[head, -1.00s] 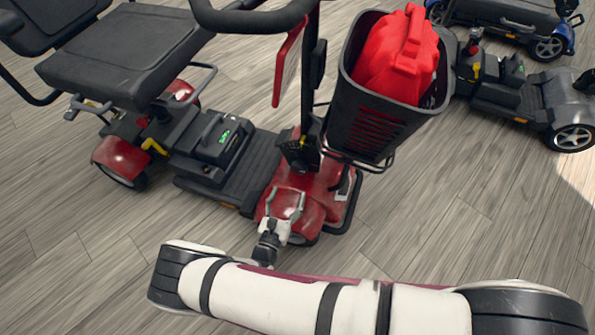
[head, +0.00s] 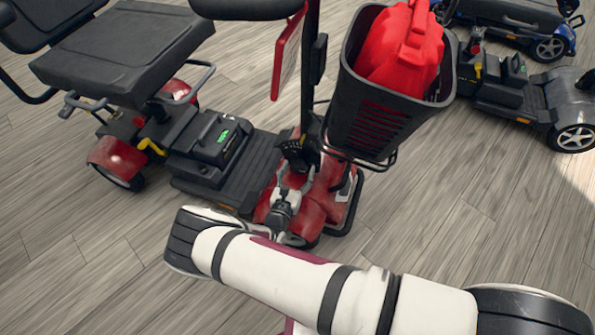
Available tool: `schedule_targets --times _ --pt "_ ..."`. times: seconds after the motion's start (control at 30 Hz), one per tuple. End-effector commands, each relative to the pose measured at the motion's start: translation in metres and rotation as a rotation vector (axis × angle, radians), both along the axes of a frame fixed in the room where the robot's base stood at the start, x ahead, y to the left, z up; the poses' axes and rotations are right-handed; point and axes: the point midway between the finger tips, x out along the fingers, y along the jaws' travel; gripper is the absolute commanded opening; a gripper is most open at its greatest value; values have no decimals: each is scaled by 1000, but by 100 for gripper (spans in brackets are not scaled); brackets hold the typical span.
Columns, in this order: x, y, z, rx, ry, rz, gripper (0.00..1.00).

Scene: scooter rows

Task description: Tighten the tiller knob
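The red scooter's upright black tiller (head: 309,90) rises from the front of its deck. At its foot is a dark hinge part with a black knob (head: 297,154); its details are too small to make out. My gripper (head: 291,180) is just in front of and below this knob, over the red front cover (head: 318,207). Its light grey fingers look spread apart with nothing visible between them. I cannot tell whether a fingertip touches the knob. My white arm covers the floor in front and part of the scooter's front end.
A black basket (head: 375,115) with a red jerry can (head: 402,50) hangs on the tiller, right of and above my gripper. The scooter's seat (head: 125,50) is at left. A grey scooter (head: 535,100) stands at right. Wooden floor between them is clear.

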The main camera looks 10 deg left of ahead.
Motion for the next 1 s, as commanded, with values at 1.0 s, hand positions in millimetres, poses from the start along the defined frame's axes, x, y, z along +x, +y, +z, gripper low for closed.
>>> schedule_targets --times 1.0 --pt "0 2 0 259 -55 0 17"
